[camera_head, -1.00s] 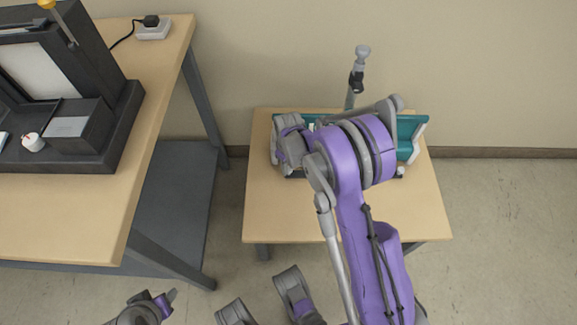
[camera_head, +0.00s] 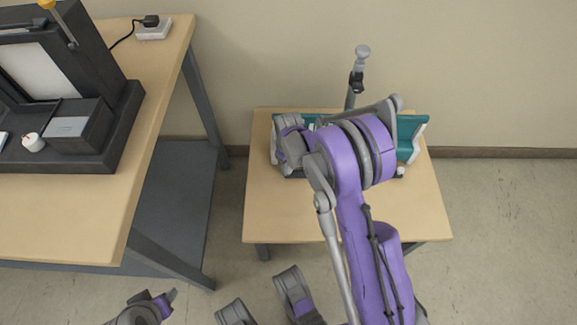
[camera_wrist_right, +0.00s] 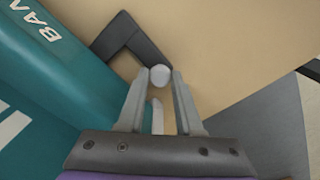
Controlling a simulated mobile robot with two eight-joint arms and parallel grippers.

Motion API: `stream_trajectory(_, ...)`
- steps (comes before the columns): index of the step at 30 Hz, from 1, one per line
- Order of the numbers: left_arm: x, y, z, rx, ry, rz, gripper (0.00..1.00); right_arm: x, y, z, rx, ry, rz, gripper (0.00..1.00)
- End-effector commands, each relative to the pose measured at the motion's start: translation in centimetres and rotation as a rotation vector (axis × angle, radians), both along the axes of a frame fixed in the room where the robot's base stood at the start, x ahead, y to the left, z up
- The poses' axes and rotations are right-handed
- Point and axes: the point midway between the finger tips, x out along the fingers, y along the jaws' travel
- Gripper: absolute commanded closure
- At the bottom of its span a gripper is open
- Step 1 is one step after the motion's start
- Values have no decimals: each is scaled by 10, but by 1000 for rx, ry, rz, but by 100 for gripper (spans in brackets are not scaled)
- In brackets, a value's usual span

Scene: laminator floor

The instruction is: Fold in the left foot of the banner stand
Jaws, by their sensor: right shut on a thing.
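The banner stand is a teal unit (camera_head: 408,128) on the small wooden table, mostly hidden behind my right arm in the head view. In the right wrist view its teal body (camera_wrist_right: 75,75) carries white lettering. A dark angled foot (camera_wrist_right: 126,36) sticks out from the body over the tabletop, with a pale round knob (camera_wrist_right: 159,76) at its end. My right gripper (camera_wrist_right: 158,84) is shut on this knob, one finger on each side. In the head view the fingers are hidden by the arm. My left gripper (camera_head: 170,295) is at the bottom left, away from the stand; its jaw opening is unclear.
The small table (camera_head: 335,215) has bare wood at its front and right. A grey post (camera_head: 356,80) stands behind the stand. A larger bench (camera_head: 95,205) on the left holds a dark machine (camera_head: 95,75) and a white socket block (camera_head: 153,31). The wall is close behind.

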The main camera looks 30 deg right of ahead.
Motion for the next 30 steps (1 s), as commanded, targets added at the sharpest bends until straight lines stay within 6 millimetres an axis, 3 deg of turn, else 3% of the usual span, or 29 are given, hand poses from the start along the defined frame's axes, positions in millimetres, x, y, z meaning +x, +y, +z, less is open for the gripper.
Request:
stream_trajectory(14,0,0,-1,0,0,0,50,-9,-4,0,-1,0,76,100)
stream_trajectory(30,0,0,-3,0,1,0,50,-50,-37,0,-1,0,532,100)
